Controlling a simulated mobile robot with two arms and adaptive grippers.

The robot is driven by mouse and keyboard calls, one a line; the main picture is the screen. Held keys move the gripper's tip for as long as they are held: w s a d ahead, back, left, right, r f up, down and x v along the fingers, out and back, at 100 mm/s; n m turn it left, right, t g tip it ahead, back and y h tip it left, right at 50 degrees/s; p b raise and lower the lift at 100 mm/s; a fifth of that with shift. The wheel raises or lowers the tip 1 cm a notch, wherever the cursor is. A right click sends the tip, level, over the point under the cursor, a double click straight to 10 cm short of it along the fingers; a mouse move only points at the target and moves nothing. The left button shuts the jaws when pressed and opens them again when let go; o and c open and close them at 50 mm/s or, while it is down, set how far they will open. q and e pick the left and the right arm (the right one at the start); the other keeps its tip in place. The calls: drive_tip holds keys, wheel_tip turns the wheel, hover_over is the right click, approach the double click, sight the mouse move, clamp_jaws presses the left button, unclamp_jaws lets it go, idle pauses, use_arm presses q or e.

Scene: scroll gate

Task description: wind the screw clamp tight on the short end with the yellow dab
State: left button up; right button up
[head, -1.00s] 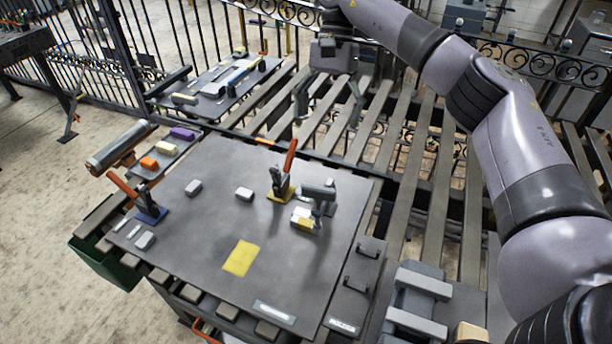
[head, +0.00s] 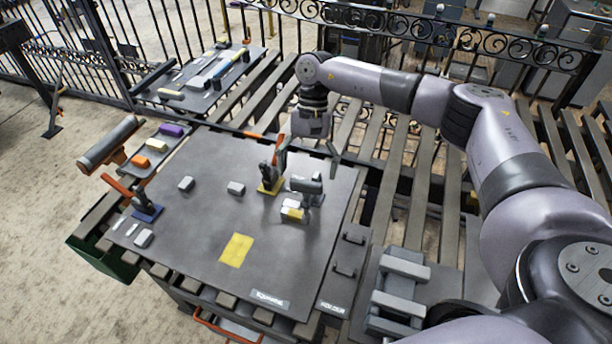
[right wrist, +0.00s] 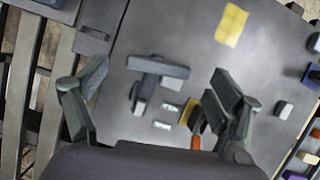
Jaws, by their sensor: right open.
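The grey screw clamp (head: 306,187) stands on the dark board (head: 200,235), toward its right side. A pale block with a yellow dab (head: 293,212) sits at its near side, close to or under it. Whether they touch I cannot tell. My right gripper (head: 307,158) is open and empty, just behind and above the clamp, fingers pointing down. In the right wrist view the clamp (right wrist: 158,68) lies between the spread fingers, apart from both; the yellow-dabbed block cannot be made out there. My left gripper is not in view.
A toggle clamp (head: 271,176) with an orange handle and yellow base stands just left of the screw clamp. A blue-based toggle clamp (head: 146,208) is at the left. Small grey blocks (head: 236,188) and a yellow patch (head: 237,250) lie on the board.

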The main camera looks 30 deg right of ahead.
sight(306, 183)
drive_tip(key=shift+p+x, duration=0.6)
drive_tip(key=shift+x, duration=1.5)
drive_tip(key=shift+c, duration=0.2)
drive_tip(key=c, duration=1.1)
